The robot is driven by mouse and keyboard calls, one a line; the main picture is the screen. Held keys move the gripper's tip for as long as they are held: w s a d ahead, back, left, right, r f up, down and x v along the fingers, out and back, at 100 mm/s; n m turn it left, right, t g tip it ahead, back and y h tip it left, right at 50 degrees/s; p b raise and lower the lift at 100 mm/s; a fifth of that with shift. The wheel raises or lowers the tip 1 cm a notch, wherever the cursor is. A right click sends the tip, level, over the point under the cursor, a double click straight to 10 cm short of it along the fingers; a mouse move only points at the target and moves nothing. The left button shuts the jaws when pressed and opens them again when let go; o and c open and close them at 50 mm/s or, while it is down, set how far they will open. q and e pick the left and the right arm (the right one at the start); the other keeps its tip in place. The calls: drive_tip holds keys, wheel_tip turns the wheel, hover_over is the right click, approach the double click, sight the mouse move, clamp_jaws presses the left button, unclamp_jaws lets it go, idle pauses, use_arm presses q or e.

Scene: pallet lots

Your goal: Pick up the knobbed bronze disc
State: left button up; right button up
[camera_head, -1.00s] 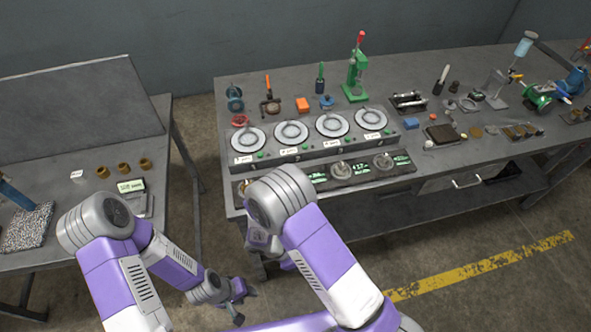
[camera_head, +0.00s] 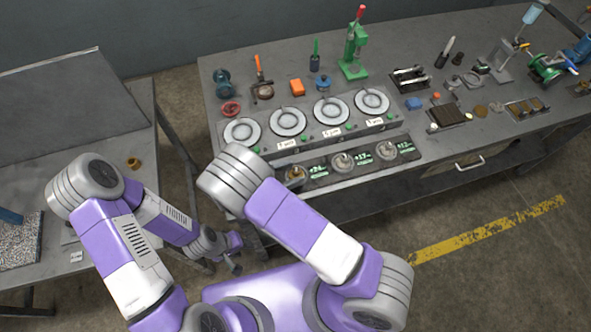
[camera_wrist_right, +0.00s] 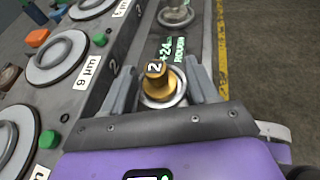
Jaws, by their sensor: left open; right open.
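The knobbed bronze disc (camera_wrist_right: 157,86), with a white label marked 2 on its knob, sits upright on a round metal pan in the right wrist view. In the head view a bronze piece (camera_head: 295,174) shows at the left end of the front row of pans, beside my right arm. My right gripper (camera_wrist_right: 162,76) is open, with one finger on each side of the disc; contact cannot be told. In the head view my right gripper is hidden behind its arm. My left gripper (camera_head: 234,251) is open and empty, low between the two tables.
Several round plates with number labels stand on a raised grey unit (camera_head: 320,138) behind the front pans. A green press (camera_head: 353,60) and small tools stand behind. Another bronze piece (camera_head: 133,162) lies on the left table (camera_head: 90,235). The floor at right is clear.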

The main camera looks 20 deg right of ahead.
sight(294, 171)
drive_tip(key=x, duration=0.4)
drive_tip(key=shift+w+d+f, duration=0.15)
drive_tip(key=shift+w+d, duration=0.1)
drive_tip(key=shift+w, duration=0.05)
clamp_jaws()
